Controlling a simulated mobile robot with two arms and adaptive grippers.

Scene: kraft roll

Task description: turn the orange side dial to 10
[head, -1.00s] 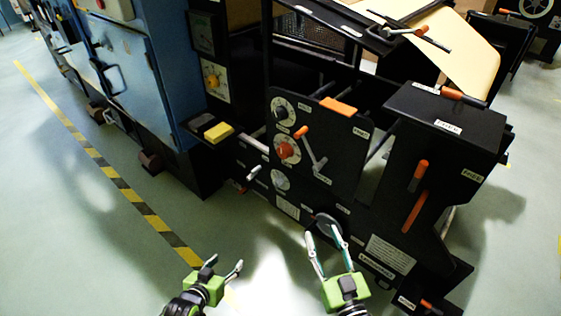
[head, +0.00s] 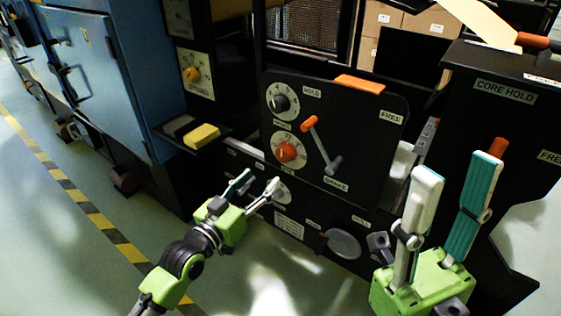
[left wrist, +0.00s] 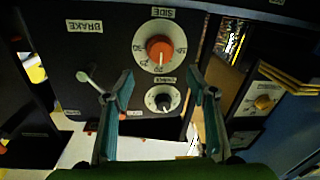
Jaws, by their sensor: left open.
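The orange side dial (head: 287,151) sits on a white scale plate on the black front panel, between a black dial above and a pale round dial below. In the left wrist view the orange dial (left wrist: 159,49) lies above and between my fingers, apart from them, under the label SIDE. My left gripper (head: 259,184) is open and empty, just below and left of the dial. In the left wrist view its two teal fingers (left wrist: 159,88) are spread wide. My right gripper (head: 458,172) is open and empty at the right, fingers pointing up, in front of the black machine housing.
An orange-tipped lever (head: 321,145) stands close to the right of the dial. A yellow block (head: 201,136) sits on a ledge at the left, by the blue cabinet (head: 98,80). A yellow dial (head: 192,74) is above it. Green floor lies open at the left.

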